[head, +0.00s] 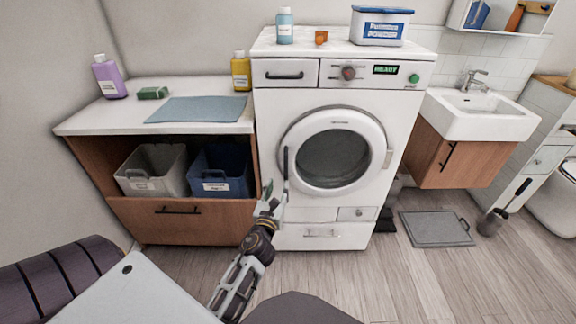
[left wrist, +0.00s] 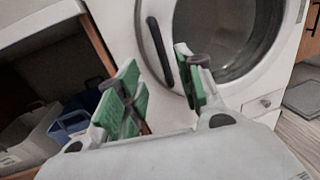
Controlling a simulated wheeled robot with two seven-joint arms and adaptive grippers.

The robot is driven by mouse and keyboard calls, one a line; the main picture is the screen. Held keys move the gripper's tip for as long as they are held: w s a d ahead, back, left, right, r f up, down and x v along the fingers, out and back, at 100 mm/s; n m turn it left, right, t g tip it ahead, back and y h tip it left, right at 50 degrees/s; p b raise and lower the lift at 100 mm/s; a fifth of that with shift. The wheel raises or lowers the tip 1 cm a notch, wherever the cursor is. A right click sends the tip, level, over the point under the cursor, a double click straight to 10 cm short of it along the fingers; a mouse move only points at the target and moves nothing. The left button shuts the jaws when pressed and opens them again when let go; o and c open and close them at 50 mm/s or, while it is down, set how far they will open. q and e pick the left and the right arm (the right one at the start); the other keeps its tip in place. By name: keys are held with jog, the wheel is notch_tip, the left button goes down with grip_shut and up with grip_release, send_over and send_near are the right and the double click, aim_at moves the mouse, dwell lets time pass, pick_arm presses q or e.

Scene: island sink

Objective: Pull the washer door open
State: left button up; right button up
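The white washer (head: 265,130) stands in the middle of the head view. Its round door (head: 375,132) looks closed, with a dark glass window and a hinge-like tab at its right. A dark upright bar handle (head: 286,163) is on the door's left side. My left gripper (head: 275,190) is low and left of the handle, near its lower end. In the left wrist view, my left gripper (left wrist: 158,76) is open, its green pads apart. The handle (left wrist: 160,50) shows beyond and between the fingertips; contact cannot be told. My right gripper is not in view.
A wooden cabinet (head: 195,222) with a grey bin (head: 150,185) and a blue bin (head: 222,187) stands left of the washer. A sink (head: 480,118) is to the right. A grey mat (head: 435,229) lies on the floor. Floor before the washer is mostly clear.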

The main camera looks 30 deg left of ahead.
pick_arm(q)
jog(key=shift+w, duration=0.1)
send_near(286, 166)
jog(key=shift+x, duration=1.7)
jog(key=shift+p+x, duration=0.45)
jog(key=shift+x, duration=3.3)
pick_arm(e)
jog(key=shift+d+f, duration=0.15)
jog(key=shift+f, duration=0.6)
pick_arm(q)
jog(key=shift+a+r, duration=0.1)
grip_shut()
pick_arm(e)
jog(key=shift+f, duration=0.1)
